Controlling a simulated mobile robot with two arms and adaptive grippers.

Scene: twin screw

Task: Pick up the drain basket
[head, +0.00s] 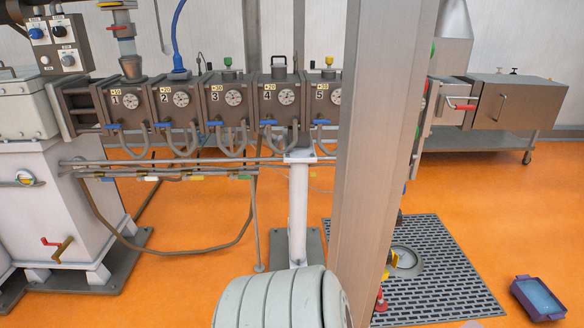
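A round grey metal piece (405,262) sits in the dark floor grate (450,262) at the lower right, just right of a broad vertical column. It looks like the drain and may hold the drain basket, but I cannot tell the basket from its surround. Its left side is close to or behind the column, and a small yellow part shows beside it. Neither of my grippers is in view.
A broad grey column (385,150) cuts across the view. A purple tray with a blue inside (538,298) lies on the orange floor at right. The numbered machine barrel (225,100) spans the back left. A white post (299,210) stands under it.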

